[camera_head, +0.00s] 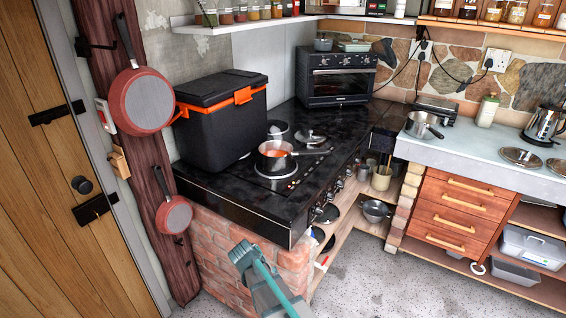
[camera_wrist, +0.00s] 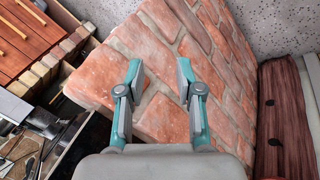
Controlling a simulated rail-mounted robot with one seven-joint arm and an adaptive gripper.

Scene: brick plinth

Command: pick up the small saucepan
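A steel saucepan (camera_head: 274,157) with orange contents stands on the black stove top, its handle pointing right. Another steel saucepan (camera_head: 422,128) stands on the pale counter at right, its handle pointing right. I cannot tell for certain which one is the small saucepan. My gripper (camera_head: 242,254) is in front of the brick plinth, below and apart from both pans. In the wrist view, my gripper (camera_wrist: 160,68) is open and empty, with its two teal-and-grey fingers apart before the bricks. Neither of these saucepans can be made out in the wrist view.
A black box with orange latches (camera_head: 218,120) stands on the stove's left, beside a lid (camera_head: 310,137). A toaster oven (camera_head: 338,77) is behind. Red pans (camera_head: 141,101) hang on the wooden post. A brick plinth (camera_wrist: 185,75) fills the wrist view's middle. The speckled floor (camera_head: 370,275) is clear.

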